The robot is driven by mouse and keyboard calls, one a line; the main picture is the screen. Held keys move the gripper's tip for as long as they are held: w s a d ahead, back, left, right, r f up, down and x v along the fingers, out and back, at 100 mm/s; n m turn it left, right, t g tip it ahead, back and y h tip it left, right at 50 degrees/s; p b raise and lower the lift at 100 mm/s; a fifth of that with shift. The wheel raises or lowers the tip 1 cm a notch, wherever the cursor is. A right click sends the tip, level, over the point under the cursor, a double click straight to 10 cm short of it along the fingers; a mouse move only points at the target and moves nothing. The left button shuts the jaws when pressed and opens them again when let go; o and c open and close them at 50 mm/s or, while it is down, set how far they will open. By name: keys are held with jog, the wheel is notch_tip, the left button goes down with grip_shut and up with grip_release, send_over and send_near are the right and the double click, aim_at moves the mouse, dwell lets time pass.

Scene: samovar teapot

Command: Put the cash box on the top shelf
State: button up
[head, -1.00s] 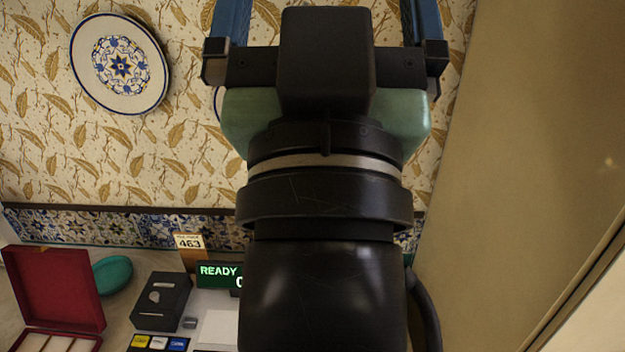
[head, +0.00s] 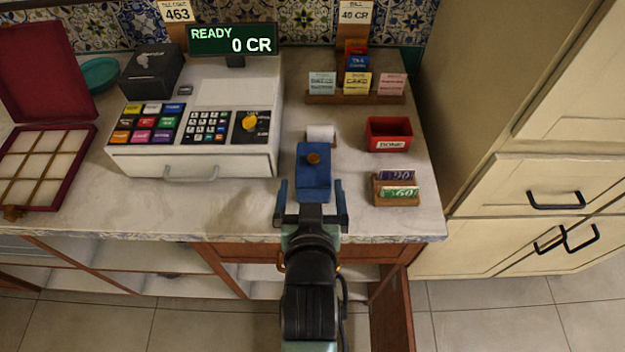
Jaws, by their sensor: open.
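A blue box with a round orange-brown knob on top, which looks like the cash box (head: 314,178), stands on the counter near its front edge. My gripper (head: 311,188) is open, with one blue finger at each side of the box's near end in the picture. Gaps show between fingers and box, and I cannot tell whether the fingers are down at its height. Below the counter is an open cupboard with pale shelves (head: 257,273), partly hidden by my arm; which one is the top shelf is not clear.
A cash register (head: 190,160) stands left of the box. A red tray (head: 389,134), a small card holder (head: 396,200) and a card rack (head: 385,97) stand to the right. An open wooden door (head: 392,315) juts out below the counter. A black box (head: 152,72) stands at the back left.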

aim_at(312, 167)
jog(key=x, duration=0.5)
jog(key=shift+w, duration=0.35)
jog(key=shift+x, duration=2.6)
jog(key=shift+d+f, duration=0.1)
jog(key=shift+d, duration=0.05)
jog(key=c, duration=1.3)
jog(key=shift+c, duration=1)
